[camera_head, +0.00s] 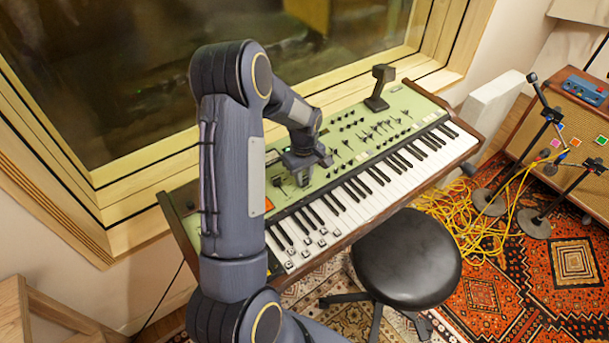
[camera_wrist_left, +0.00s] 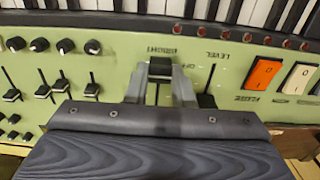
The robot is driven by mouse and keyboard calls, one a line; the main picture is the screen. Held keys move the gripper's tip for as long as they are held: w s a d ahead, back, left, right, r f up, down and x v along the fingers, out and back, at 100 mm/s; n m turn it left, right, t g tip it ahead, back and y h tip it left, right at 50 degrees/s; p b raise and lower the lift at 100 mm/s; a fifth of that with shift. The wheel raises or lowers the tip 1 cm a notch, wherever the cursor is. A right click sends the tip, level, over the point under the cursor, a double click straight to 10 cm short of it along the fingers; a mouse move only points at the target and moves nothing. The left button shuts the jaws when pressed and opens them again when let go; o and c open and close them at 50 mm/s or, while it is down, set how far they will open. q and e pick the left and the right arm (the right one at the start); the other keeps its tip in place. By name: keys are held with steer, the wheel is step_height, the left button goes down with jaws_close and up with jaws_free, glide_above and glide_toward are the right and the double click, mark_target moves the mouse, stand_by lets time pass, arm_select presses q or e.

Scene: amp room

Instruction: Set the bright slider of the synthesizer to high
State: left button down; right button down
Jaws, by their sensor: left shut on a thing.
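The green synthesizer (camera_head: 406,97) stands below the window, with its keyboard facing the stool. My left gripper (camera_head: 302,176) is low over the left part of its panel. In the left wrist view the panel (camera_wrist_left: 118,62) appears upside down, with the label BRIGHT at the top middle. The dark cap of the bright slider (camera_wrist_left: 160,68) is just beside that label, on the keyboard side of the panel. The fingers of my left gripper (camera_wrist_left: 160,84) are shut on this cap. Part of its slot is hidden by the gripper. My right gripper is not in view.
The level slider (camera_wrist_left: 207,101) is close beside the fingers. An orange switch (camera_wrist_left: 262,74) and a white switch (camera_wrist_left: 299,79) are farther right, and several other sliders and knobs are left. A black stool (camera_head: 405,258) stands before the keys. Yellow cables (camera_head: 455,220) lie on the rug.

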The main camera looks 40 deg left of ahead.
arm_select(q)
steer(key=a, duration=0.2)
steer(key=w+a, duration=0.1)
steer(key=a, duration=0.1)
steer(key=w+a, duration=0.1)
steer(key=a, duration=0.1)
steer(key=shift+a+b, duration=0.25)
steer(key=shift+b, duration=0.15)
steer(key=shift+a+r, duration=0.1)
steer(key=shift+a, duration=0.35)
steer(key=shift+w, duration=0.1)
steer(key=c, duration=1.2)
jaws_free()
steer(key=shift+a, duration=0.1)
steer(key=shift+c, duration=0.2)
step_height(320, 180, up, 8)
steer(key=shift+b, duration=0.35)
